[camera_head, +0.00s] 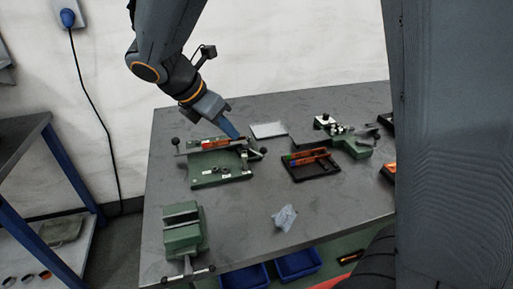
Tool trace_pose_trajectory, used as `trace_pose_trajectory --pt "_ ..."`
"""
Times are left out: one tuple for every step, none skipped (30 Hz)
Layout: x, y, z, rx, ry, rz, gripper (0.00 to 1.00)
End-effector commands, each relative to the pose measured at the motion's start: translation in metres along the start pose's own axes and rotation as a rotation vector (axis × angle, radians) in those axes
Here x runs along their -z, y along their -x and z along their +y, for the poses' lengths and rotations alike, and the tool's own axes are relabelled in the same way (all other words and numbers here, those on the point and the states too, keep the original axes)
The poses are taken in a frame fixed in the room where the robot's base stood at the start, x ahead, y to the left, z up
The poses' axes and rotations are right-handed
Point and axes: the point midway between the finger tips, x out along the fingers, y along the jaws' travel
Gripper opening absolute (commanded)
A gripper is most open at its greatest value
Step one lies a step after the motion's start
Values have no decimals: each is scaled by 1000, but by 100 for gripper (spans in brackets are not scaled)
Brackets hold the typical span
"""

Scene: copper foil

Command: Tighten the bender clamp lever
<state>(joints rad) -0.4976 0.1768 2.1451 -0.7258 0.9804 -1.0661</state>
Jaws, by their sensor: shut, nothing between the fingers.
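The green bender (207,178) stands on the grey table, left of its middle. A bar with an orange-red part (216,143) runs along its back, with a dark knob (175,141) at the left end. A lever with a dark knob (263,151) sticks out at its right end; I take this for the clamp lever. My gripper (236,134) is shut and empty. It points down at the bender's back right corner, close to the lever. I cannot tell whether the fingertips touch it.
A green vise (182,238) stands at the front left table edge. A dark tray (312,170) with coloured sticks, another green device (352,143) and a white sheet (269,130) lie to the right. A crumpled grey piece (285,217) lies in front. Open table (240,220) surrounds it.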

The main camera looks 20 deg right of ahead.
Motion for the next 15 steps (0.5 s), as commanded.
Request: trace_pose_trajectory --pt "1 2 2 -3 13 -5 0" --pt "1 2 2 -3 18 -6 0" --pt "2 2 2 -4 20 -7 0" --pt "2 3 2 -4 20 -7 0" --pt "2 3 2 -5 20 -6 0" --pt "2 3 2 -5 20 -6 0" --pt "2 3 2 -5 20 -6 0" --pt "3 3 2 -5 19 -5 0" --pt "3 3 2 -5 19 -5 0" --pt "3 2 2 -5 19 -5 0" --pt "2 2 2 -4 18 -5 0" --pt "2 0 2 -3 17 -5 0" --pt "2 -2 2 -3 16 -5 0" --pt "2 -5 2 -2 16 -4 0" --pt "2 -9 1 -1 15 -4 0"
